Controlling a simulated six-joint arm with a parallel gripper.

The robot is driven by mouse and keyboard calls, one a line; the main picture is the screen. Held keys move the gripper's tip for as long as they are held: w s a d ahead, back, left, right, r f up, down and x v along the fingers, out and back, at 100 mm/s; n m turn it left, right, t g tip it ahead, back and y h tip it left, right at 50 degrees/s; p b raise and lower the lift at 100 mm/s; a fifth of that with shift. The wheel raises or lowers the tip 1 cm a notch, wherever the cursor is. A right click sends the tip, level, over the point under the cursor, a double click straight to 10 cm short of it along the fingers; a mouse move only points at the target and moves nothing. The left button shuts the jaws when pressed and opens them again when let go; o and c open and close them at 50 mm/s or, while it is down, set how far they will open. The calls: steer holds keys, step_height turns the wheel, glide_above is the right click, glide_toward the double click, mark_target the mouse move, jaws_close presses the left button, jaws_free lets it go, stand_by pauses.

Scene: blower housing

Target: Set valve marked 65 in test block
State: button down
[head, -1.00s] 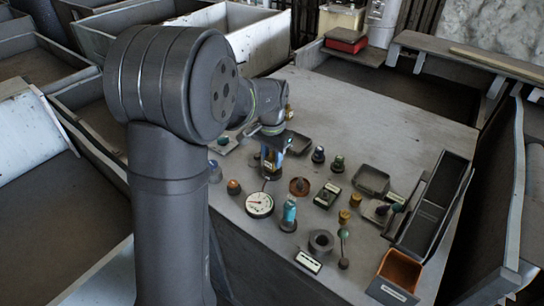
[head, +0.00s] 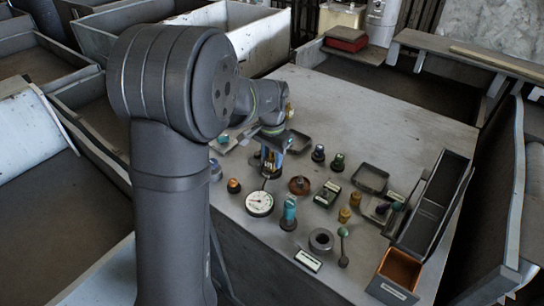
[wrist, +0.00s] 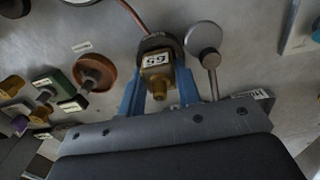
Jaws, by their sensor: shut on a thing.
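The brass valve marked 65 (wrist: 157,62) is between the blue fingers of my gripper (wrist: 160,92) in the wrist view, its label upside down. My gripper is shut on it. A dark round fitting (wrist: 157,42) with a red-brown hose is right behind the valve; it may be part of the test block. I cannot tell whether the valve is seated in it or just above it. In the head view my gripper (head: 271,162) points down at the bench, behind the white dial gauge (head: 260,203). The hose runs from the gauge toward the gripper.
Beside the valve are a grey disc on a stem (wrist: 203,35) and an orange-brown dish (wrist: 95,72). A teal-topped part (head: 289,212), a dark ring (head: 321,240) and an orange-lined bin (head: 394,277) are farther right. The back of the bench is clear.

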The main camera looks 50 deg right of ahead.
steer(key=shift+f, duration=0.55)
stand_by(0.4)
steer(key=c, duration=1)
jaws_free()
steer(key=shift+o, duration=0.2)
steer(key=shift+c, duration=0.4)
steer(key=shift+o, duration=0.9)
steer(key=shift+a, duration=0.1)
steer(key=shift+w, duration=0.1)
